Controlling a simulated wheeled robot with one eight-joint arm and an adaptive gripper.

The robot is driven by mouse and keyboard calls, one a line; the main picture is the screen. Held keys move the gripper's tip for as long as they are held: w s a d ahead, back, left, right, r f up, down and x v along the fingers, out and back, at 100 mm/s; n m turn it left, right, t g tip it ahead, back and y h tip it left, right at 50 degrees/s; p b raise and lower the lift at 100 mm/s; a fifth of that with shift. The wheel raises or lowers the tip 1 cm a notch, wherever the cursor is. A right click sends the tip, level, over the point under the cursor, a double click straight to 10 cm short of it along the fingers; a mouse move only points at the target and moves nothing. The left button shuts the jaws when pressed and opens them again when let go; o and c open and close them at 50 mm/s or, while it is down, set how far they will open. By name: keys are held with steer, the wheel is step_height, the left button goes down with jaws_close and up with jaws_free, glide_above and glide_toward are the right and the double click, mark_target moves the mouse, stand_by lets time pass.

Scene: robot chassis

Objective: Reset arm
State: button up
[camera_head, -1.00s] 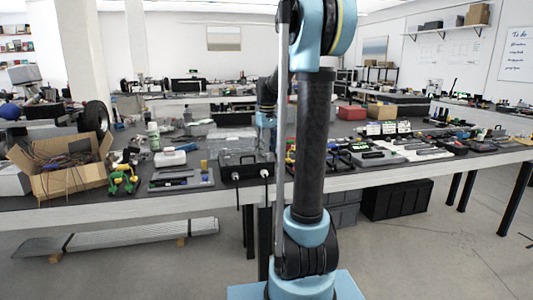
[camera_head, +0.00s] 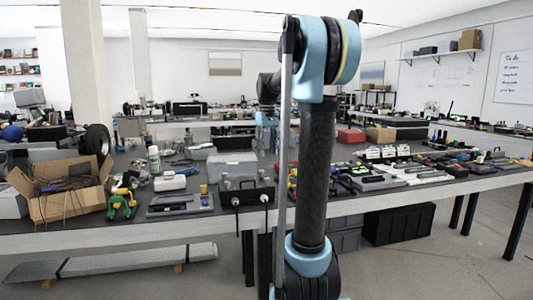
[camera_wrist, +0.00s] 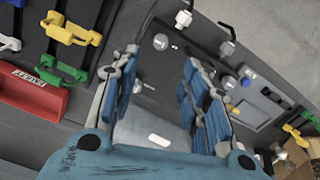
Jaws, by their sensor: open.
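In the wrist view my gripper (camera_wrist: 160,92) is open, with its two blue-padded fingers apart and nothing held between them. It points down over a dark grey surface with small metal fittings (camera_wrist: 184,18). In the head view my arm (camera_head: 316,170) rises in front of the workbench (camera_head: 400,200) and bends over at the top. My gripper cannot be made out in that view.
A cardboard box (camera_head: 68,205) of wires, a green-yellow tool (camera_head: 121,204), a grey tool tray (camera_head: 180,203) and a black case (camera_head: 246,194) stand on the bench. A red holder (camera_wrist: 30,92) lies left in the wrist view. Black crates (camera_head: 398,224) stand under the bench.

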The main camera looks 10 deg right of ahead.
steer(key=s+f+m+t, duration=0.1)
steer(key=s+f, duration=0.4)
steer(key=s, duration=0.5)
steer(key=s+f+m, duration=0.1)
steer(key=s+f, duration=0.3)
steer(key=s, duration=0.5)
steer(key=s+f+m+t, duration=0.1)
steer(key=s+f+m, duration=0.1)
steer(key=s+f, duration=1.2)
step_height(320, 180, down, 2)
steer(key=shift+s+f, duration=0.1)
steer(key=shift+s, duration=0.15)
steer(key=shift+d, duration=0.1)
